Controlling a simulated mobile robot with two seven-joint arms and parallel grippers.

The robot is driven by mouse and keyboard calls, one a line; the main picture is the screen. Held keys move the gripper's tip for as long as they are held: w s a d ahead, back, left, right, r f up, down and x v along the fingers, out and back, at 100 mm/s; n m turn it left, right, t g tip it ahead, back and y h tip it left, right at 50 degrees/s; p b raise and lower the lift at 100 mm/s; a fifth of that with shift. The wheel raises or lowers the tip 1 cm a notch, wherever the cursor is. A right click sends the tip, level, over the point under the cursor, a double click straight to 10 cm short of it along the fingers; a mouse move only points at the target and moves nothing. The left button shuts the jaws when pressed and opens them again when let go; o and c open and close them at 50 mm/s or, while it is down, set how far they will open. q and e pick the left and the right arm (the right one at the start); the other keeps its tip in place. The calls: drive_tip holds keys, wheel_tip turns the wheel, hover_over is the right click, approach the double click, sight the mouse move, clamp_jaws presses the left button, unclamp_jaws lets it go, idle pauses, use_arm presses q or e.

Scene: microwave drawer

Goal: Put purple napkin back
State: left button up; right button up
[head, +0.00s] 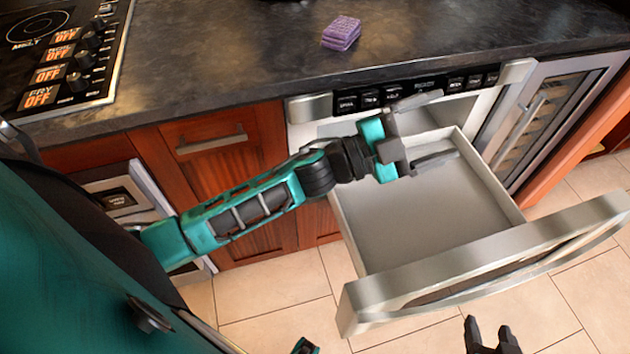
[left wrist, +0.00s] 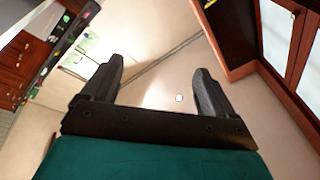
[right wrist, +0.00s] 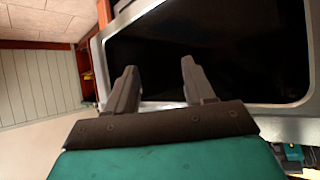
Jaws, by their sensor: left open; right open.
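The purple napkin (head: 342,32) is a small folded stack lying on the dark countertop, behind the microwave drawer. The microwave drawer (head: 400,225) is pulled out and its inside looks empty. My left gripper (head: 437,128) is open and empty above the back part of the open drawer, in front of and below the napkin. Its open fingers also show in the left wrist view (left wrist: 157,85) with nothing between them. My right gripper (head: 489,330) is low, in front of the drawer's front panel. The right wrist view shows its fingers (right wrist: 158,85) open and empty. Neither gripper touches the napkin.
The dark countertop (head: 230,60) is clear around the napkin. A cooktop (head: 60,50) with knobs stands at the left. The drawer's metal front (head: 480,262) juts out over the tiled floor. A glass-door cooler (head: 545,110) is at the right, wooden cabinets (head: 215,150) at the left.

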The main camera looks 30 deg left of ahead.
use_arm(q)
drive_tip(key=s+a+f+n+g+y, duration=0.1)
drive_tip(key=s+a+f+n+y, duration=0.2)
drive_tip(key=f, duration=0.4)
drive_tip(key=s+a+f+n+g+y, duration=0.2)
drive_tip(key=s+a+f+n+y, duration=0.2)
drive_tip(key=s+f+n, duration=0.3)
drive_tip(key=s+a+f+n+g+y, duration=0.1)
drive_tip(key=s+a+f+n+y, duration=0.3)
drive_tip(key=f, duration=0.4)
drive_tip(key=shift+s+f+n+y, duration=0.3)
drive_tip(key=shift+s+n+y, duration=0.2)
drive_tip(key=shift+s+n, duration=0.35)
drive_tip(key=r+p, duration=0.2)
drive_tip(key=shift+s+a+p, duration=0.1)
drive_tip(key=shift+a+p, duration=0.1)
drive_tip(key=shift+p, duration=0.1)
